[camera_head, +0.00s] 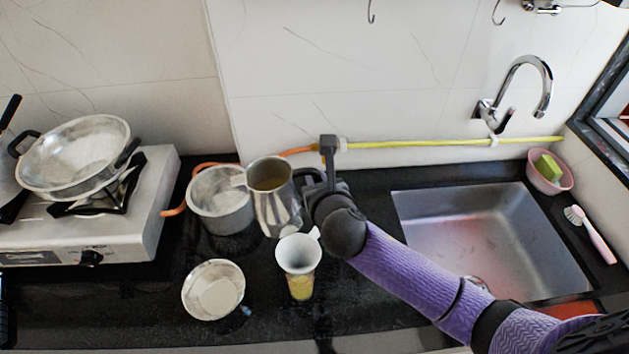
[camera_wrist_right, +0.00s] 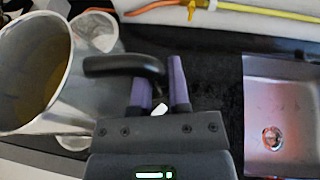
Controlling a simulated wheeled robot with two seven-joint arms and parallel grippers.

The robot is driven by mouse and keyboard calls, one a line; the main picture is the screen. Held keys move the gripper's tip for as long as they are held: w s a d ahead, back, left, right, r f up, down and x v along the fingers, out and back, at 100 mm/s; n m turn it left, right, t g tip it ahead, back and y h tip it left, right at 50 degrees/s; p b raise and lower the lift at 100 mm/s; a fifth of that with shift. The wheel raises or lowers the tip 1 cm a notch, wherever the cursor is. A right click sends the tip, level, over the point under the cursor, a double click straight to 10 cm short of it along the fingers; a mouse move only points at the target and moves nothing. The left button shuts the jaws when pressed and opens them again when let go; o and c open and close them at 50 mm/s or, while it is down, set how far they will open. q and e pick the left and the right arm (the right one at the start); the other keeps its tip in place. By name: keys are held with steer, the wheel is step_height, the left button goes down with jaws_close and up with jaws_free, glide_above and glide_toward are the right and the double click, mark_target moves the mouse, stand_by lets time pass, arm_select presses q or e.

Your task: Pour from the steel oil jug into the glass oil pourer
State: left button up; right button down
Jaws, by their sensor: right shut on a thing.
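The steel oil jug (camera_head: 279,212) has a dark handle and yellow-brown oil inside. It stands close to upright, its spout toward the left; I cannot tell whether its base touches the counter. My right gripper (camera_head: 314,184) is shut on its handle. In the right wrist view, the purple fingers (camera_wrist_right: 160,82) sit around the black handle (camera_wrist_right: 120,66) of the jug (camera_wrist_right: 62,95). The glass oil pourer (camera_head: 299,257) stands upright on the counter in front of the jug, with a wide pale mouth and yellow liquid low inside.
A steel pot (camera_head: 222,212) stands just left of the jug. A small steel bowl (camera_head: 212,289) is left of the pourer. A stove (camera_head: 110,235) with a pan (camera_head: 72,158) is further left, and a sink (camera_head: 490,235) lies right.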

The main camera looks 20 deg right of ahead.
steer(key=w+d+r+n+y+p, duration=0.1)
steer(key=w+d+r+n+p, duration=0.1)
steer(key=d+p, duration=0.35)
arm_select(q)
step_height(320, 180, up, 12)
steer(key=w+d+p, duration=0.1)
steer(key=w+p, duration=0.1)
steer(key=p, duration=0.2)
steer(key=shift+s+a+f+b, duration=0.15)
steer(key=shift+s+f+b, duration=0.2)
steer(key=shift+f+b, duration=0.5)
steer(key=shift+s+a+f+b, duration=0.1)
steer(key=shift+s+f+b, duration=0.3)
steer(key=shift+f+b, duration=0.45)
steer(key=shift+s+a+f+b, duration=0.15)
steer(key=shift+s+f+b, duration=0.2)
steer(key=shift+f+b, duration=0.45)
arm_select(e)
steer(key=s+d+f+n+t, duration=0.1)
steer(key=s+d+f+n, duration=0.3)
steer(key=n, duration=0.1)
steer(key=shift+d, duration=0.4)
